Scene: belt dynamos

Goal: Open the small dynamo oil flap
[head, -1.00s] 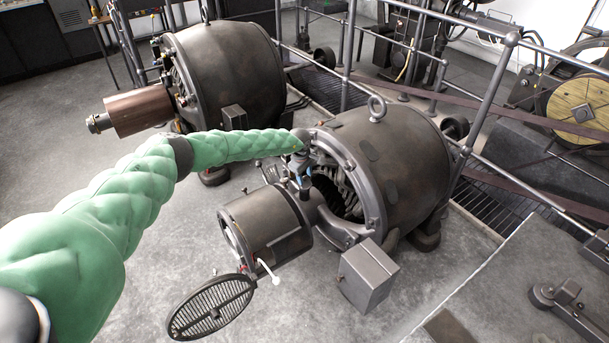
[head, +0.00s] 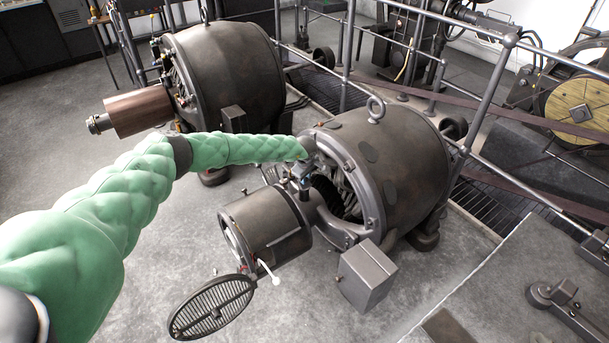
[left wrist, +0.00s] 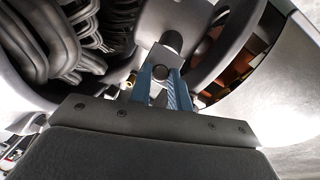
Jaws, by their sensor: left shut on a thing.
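The small dynamo (head: 385,165) stands right of centre in the head view, its open end facing left with coils inside. My left gripper (head: 304,184) reaches its shaft bearing by the open end. In the left wrist view its blue fingers (left wrist: 163,82) are shut on a small dark piece that looks like the oil flap (left wrist: 160,72). This piece sits by a short round stub (left wrist: 172,40) on the grey bearing. The fingers cover part of the flap, and how far it is open cannot be told. My right gripper is not in view.
A cylinder housing (head: 265,228) with a round grille (head: 211,308) hanging open lies front left of the dynamo. A grey box (head: 367,274) is fixed at its front. A larger dynamo (head: 230,72) stands behind left. Railings (head: 490,110) run behind.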

